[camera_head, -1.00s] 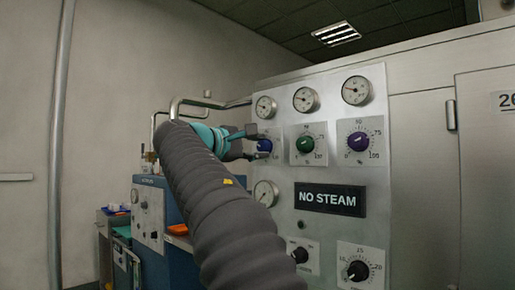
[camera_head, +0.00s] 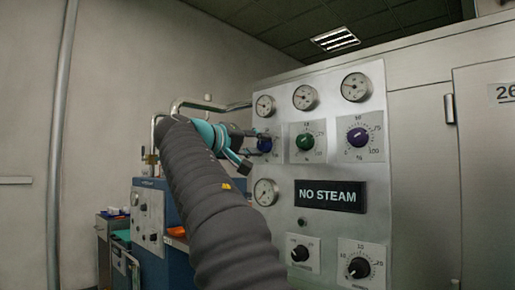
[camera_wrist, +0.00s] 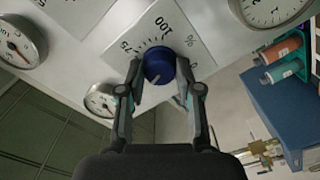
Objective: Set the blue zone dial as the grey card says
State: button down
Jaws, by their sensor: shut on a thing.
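The blue zone dial (camera_head: 265,144) is on the left of the upper dial row on the steel panel, partly hidden by my gripper (camera_head: 252,148) in the head view. In the wrist view my gripper (camera_wrist: 159,68) has one finger on each side of the blue knob (camera_wrist: 158,62) and is shut on it. The dial's white plate (camera_wrist: 176,25) shows 100, 75 and a % sign. A pale line on the knob face points to the lower left of the wrist view. I cannot make out a grey card in either view.
A green dial (camera_head: 306,142) and a purple dial (camera_head: 358,137) sit to the right. Gauges (camera_head: 305,97) are above, a NO STEAM sign (camera_head: 330,196) and black dials (camera_head: 359,267) below. A blue machine (camera_head: 150,212) stands at the left.

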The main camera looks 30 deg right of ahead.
jog(key=shift+m, duration=1.2)
jog(key=shift+b, duration=0.3)
jog(key=c, duration=0.8)
grip_release()
jog(key=shift+o, duration=0.2)
jog(key=v, duration=1.2)
